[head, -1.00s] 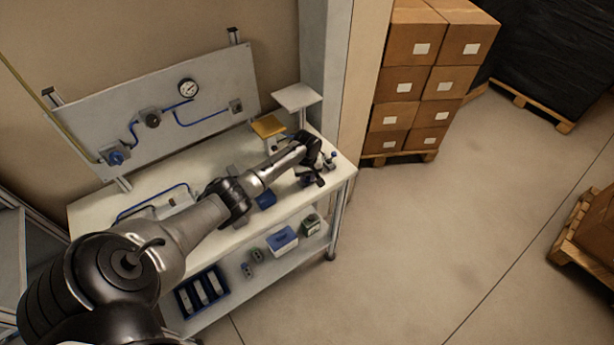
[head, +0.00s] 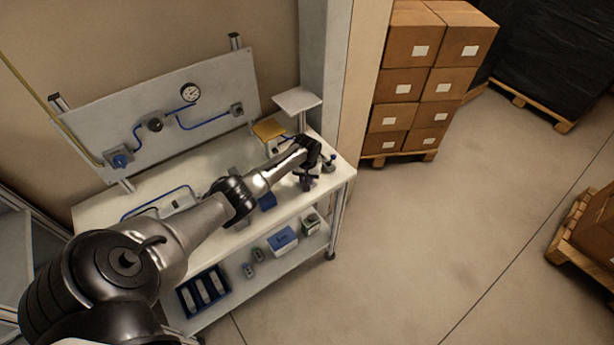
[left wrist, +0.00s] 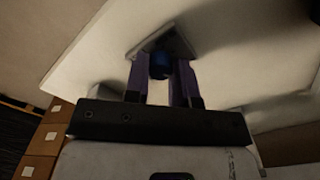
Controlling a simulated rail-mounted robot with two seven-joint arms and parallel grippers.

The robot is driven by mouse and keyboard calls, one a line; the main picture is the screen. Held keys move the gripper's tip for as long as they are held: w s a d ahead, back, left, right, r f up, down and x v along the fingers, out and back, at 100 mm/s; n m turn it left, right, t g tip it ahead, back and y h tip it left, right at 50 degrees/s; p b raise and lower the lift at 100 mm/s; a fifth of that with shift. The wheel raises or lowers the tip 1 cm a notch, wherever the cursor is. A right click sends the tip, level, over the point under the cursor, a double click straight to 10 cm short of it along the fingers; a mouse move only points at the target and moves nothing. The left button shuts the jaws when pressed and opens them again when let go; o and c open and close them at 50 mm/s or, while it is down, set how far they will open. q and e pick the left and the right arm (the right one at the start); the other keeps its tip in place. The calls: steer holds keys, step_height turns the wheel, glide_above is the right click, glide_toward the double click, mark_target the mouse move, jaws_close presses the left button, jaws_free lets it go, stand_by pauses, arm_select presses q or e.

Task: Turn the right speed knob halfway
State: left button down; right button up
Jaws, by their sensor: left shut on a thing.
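A blue knob (left wrist: 160,66) on a grey square base (left wrist: 177,44) sits between the fingers of my left gripper (left wrist: 160,82) in the left wrist view. The fingers are shut on the knob, and its turned angle is hard to read. In the head view my left gripper (head: 308,180) points down at the right end of the white workbench (head: 105,215) and mostly hides the knob. A small fitting with a blue part (head: 329,163) stands just right of and behind the gripper. My right gripper is in neither view.
A grey panel with a gauge (head: 190,92) and blue pipes stands behind the bench. A yellow-topped block (head: 269,129) and a raised white plate (head: 297,101) are at the back right. A lower shelf holds a blue-lidded box (head: 283,241). Open floor lies to the right.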

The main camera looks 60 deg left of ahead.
arm_select(q)
steer(key=m, duration=0.2)
steer(key=shift+m, duration=0.3)
steer(key=shift+m+p, duration=0.4)
steer(key=shift+m, duration=1.2)
steer(key=c, duration=0.9)
jaws_free()
steer(key=shift+c, duration=0.2)
steer(key=shift+r, duration=0.25)
step_height(320, 180, up, 13)
steer(key=p, duration=0.2)
steer(key=shift+r, duration=0.15)
